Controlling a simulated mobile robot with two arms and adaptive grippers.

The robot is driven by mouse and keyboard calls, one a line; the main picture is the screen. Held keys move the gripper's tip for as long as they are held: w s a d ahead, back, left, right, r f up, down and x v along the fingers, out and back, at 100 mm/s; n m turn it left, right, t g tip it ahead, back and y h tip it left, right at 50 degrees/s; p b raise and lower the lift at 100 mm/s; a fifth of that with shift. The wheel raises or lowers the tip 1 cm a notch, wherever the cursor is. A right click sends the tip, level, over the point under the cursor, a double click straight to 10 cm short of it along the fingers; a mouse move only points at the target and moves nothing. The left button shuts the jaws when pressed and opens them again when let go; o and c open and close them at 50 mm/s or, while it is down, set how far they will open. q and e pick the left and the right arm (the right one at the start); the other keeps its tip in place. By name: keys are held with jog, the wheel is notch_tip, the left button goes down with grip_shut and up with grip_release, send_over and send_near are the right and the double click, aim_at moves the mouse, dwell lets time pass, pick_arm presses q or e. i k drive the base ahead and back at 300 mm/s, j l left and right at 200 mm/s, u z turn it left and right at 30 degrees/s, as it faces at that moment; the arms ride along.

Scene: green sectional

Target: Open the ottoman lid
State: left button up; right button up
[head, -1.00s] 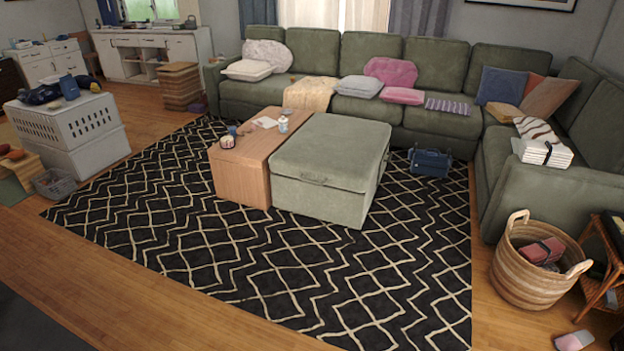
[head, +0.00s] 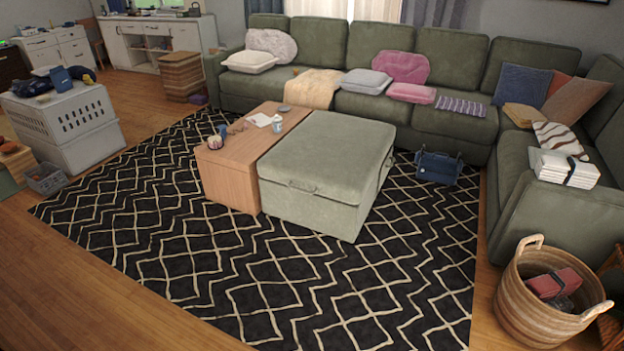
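The green ottoman (head: 312,212) stands on the black and cream patterned rug, right of a wooden coffee table and touching or very close to it. Its padded lid (head: 330,152) lies flat and closed on the box. A small handle or pull tab (head: 302,186) shows at the lid's front edge, on the side facing me. Neither of my grippers shows in the head view.
The wooden table (head: 228,180) holds a mug, a cup and papers. The green sectional (head: 400,120) runs behind and along the right. A blue bag (head: 438,168) sits right of the ottoman. A wicker basket (head: 540,300) stands front right. The rug (head: 330,290) before the ottoman is clear.

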aim_at(310, 164)
jog(key=i+l+u, duration=0.15)
jog(key=i, duration=1.2)
